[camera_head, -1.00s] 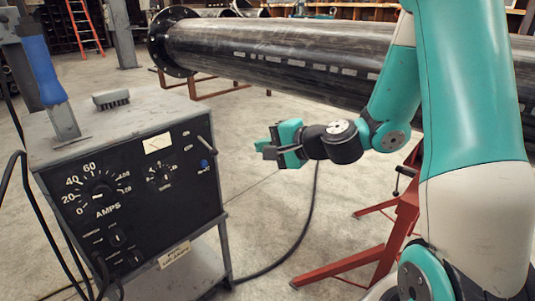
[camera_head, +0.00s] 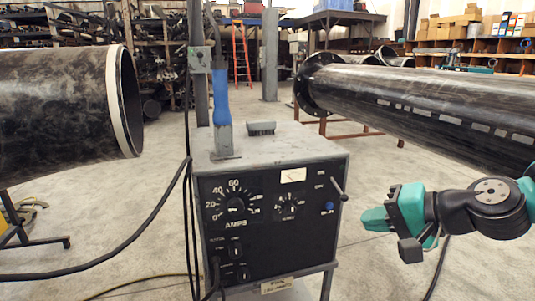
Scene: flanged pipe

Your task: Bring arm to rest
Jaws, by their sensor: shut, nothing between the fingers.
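My arm reaches in from the right edge of the head view, with its dark wrist and teal housing in front of the lower side of the flanged pipe. My gripper (camera_head: 378,219) is at its left end, pointing left. It is shut with nothing in it. It hangs in the air to the right of the welding machine (camera_head: 268,225), apart from it. The flanged pipe (camera_head: 420,100) lies on a stand behind the arm, its round flange (camera_head: 311,84) at the left end.
A second large pipe (camera_head: 65,108) juts in from the left. Cables (camera_head: 110,250) hang and trail at the lower left. Open concrete floor lies between. An orange ladder (camera_head: 241,55) stands far back.

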